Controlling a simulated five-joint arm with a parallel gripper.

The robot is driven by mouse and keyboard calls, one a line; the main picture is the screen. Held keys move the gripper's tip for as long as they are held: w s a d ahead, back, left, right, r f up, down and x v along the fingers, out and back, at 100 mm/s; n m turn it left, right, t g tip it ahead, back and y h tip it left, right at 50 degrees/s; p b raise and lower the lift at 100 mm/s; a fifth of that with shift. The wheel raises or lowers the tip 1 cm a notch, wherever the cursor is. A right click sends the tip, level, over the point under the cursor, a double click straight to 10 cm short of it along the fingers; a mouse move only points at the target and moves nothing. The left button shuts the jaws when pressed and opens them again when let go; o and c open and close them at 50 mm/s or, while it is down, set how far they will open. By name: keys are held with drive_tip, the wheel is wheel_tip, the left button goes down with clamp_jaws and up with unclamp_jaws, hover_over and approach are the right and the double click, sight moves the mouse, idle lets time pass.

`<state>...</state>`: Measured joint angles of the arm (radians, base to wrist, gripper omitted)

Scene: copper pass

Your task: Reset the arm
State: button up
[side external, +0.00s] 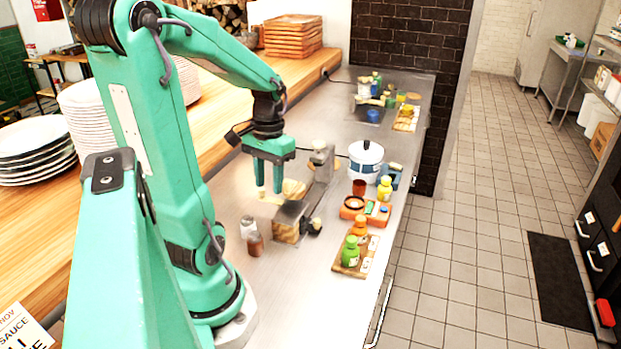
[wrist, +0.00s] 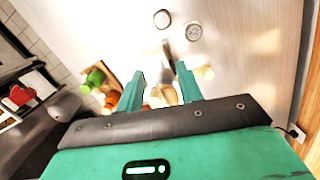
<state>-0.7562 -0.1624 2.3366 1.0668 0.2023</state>
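My gripper (side external: 270,190) hangs pointing down over the steel counter (side external: 215,205), near its middle. In the wrist view, its two green fingers (wrist: 160,72) are spread apart, with a visible gap and nothing clearly held between them. A pale yellowish item (side external: 293,189) lies just behind the fingertips in the side view. It also shows between the fingers in the wrist view (wrist: 160,97); its exact shape and its distance from the fingertips are unclear. My arm is bent, with its forearm reaching out over the counter.
A metal-topped box (side external: 287,222) and two shakers (side external: 248,226) stand nearby. A white pot (side external: 366,165), a yellow bottle (side external: 384,189) and a green bottle (side external: 349,252) line the right side. Stacked plates (side external: 35,150) sit on the wooden ledge.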

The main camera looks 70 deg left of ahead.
drive_tip(key=w+d+r+m+t, duration=0.2)
drive_tip(key=d+r+m+t, duration=0.1)
drive_tip(key=d, duration=0.5)
drive_tip(key=w+d+r+m+t, duration=0.2)
drive_tip(key=d+r, duration=0.3)
drive_tip(key=d, duration=0.4)
drive_tip(key=shift+r+m+t+y, duration=0.4)
drive_tip(key=shift+m+t, duration=0.3)
